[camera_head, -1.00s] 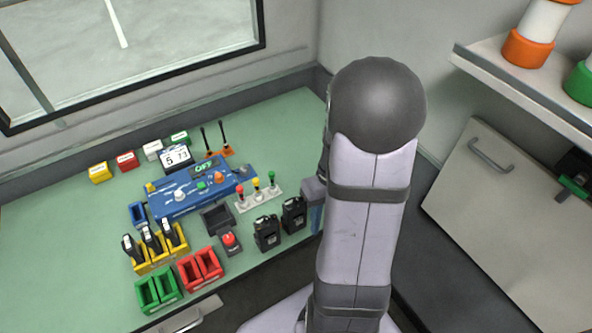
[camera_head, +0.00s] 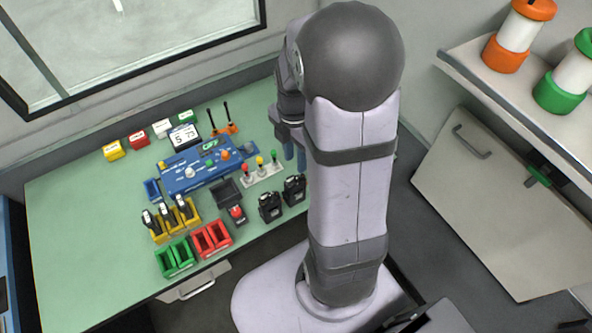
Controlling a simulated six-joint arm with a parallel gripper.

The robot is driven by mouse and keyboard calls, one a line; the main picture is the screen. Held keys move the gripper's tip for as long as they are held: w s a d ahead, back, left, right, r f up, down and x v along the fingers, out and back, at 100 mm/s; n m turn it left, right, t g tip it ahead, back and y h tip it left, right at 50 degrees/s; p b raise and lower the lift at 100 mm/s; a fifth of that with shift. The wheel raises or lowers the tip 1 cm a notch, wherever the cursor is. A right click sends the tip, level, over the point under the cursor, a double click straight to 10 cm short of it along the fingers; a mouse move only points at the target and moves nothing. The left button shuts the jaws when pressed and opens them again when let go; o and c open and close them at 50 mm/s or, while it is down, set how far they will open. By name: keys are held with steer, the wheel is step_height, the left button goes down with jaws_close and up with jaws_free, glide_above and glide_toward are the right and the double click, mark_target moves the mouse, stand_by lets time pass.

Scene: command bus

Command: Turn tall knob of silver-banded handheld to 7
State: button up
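Two black handhelds stand at the front right of the green table, one at the left (camera_head: 270,207) and one at the right (camera_head: 294,190). Several more black handhelds (camera_head: 167,216) stand in a yellow rack at the front left. I cannot tell which one has a silver band, and their knobs and dial marks are too small to read. My gripper (camera_head: 294,153) is above the table's right side, behind the two standing handhelds and apart from them. Its two blue fingers look spread with nothing between them. My arm hides part of the table's right end.
A blue console (camera_head: 185,182) and a levers panel (camera_head: 262,174) stand mid-table. A red button box (camera_head: 237,215), green bins (camera_head: 175,258) and red bins (camera_head: 211,239) stand at the front. The table's left part is clear. A shelf (camera_head: 480,85) with canisters is at the right.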

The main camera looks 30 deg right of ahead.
mark_target(296, 177)
steer(key=shift+f, duration=0.1)
steer(key=shift+s+f+p, duration=0.1)
steer(key=shift+f+p, duration=0.8)
steer(key=shift+f, duration=2.65)
steer(key=shift+c, duration=0.6)
jaws_close()
